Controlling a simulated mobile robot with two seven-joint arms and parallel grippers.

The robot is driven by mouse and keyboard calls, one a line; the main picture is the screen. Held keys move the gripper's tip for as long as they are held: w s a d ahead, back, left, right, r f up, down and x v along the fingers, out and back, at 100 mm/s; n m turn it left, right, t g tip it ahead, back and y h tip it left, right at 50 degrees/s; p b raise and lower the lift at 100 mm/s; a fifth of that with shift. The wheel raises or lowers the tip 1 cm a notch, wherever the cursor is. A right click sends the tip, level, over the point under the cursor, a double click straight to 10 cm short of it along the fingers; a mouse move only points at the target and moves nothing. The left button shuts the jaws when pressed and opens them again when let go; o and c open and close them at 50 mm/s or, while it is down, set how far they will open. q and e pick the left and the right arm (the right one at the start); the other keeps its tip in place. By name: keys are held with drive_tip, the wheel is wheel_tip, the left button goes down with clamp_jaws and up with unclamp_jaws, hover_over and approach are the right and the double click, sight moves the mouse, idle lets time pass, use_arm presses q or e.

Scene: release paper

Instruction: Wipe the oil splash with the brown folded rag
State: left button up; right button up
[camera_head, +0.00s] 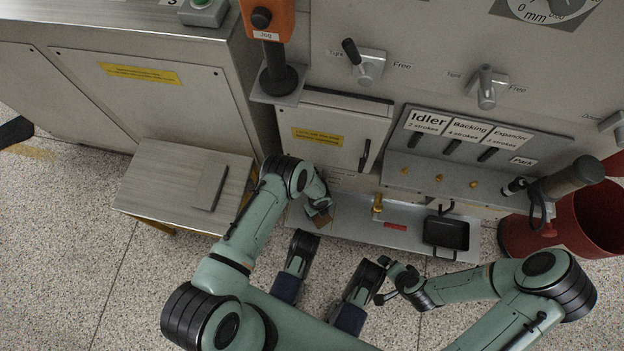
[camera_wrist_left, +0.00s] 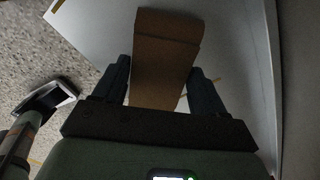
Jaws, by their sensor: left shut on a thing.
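The brown folded rag (camera_head: 321,219) is at the tip of my left gripper (camera_head: 317,210), over the left end of the low metal ledge (camera_head: 345,213). In the left wrist view the rag (camera_wrist_left: 165,60) fills the space between the two dark fingers of my left gripper (camera_wrist_left: 163,85), which is shut on it. The rag sticks out past the fingertips above a pale surface; I cannot tell whether it touches. No oil splash can be made out clearly; the rag and arm hide part of the ledge. My right gripper (camera_head: 385,297) is low in the head view, away from the ledge; its jaws are unclear.
A red bin (camera_head: 585,222) stands at far right. A small metal table (camera_head: 165,185) is at left. Cabinet doors and levers rise behind the ledge.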

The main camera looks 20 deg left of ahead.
use_arm(q)
drive_tip(key=shift+w+d+r, duration=0.1)
drive_tip(key=shift+w+d, duration=0.2)
drive_tip(key=shift+d, duration=0.5)
drive_tip(key=shift+w+d+r, duration=0.1)
drive_tip(key=shift+w+d, duration=0.15)
drive_tip(key=shift+d, duration=0.5)
drive_tip(key=shift+w+d+r, duration=0.1)
drive_tip(key=shift+w+d, duration=0.2)
drive_tip(key=shift+d, duration=0.65)
drive_tip(key=shift+w+r, duration=0.1)
drive_tip(key=shift+a, duration=0.35)
drive_tip(key=a, duration=0.2)
drive_tip(key=shift+s+a, duration=0.25)
drive_tip(key=shift+a, duration=0.15)
drive_tip(key=shift+s+a, duration=0.25)
drive_tip(key=shift+a, duration=0.7)
drive_tip(key=shift+s+a, duration=0.2)
drive_tip(key=shift+a, duration=0.7)
drive_tip(key=shift+s+a, duration=0.25)
drive_tip(key=shift+a, duration=0.7)
drive_tip(key=shift+s+a, duration=0.25)
drive_tip(key=shift+a, duration=0.35)
drive_tip(key=shift+s+a, duration=0.25)
drive_tip(key=shift+a, duration=0.3)
drive_tip(key=shift+s+d, duration=0.1)
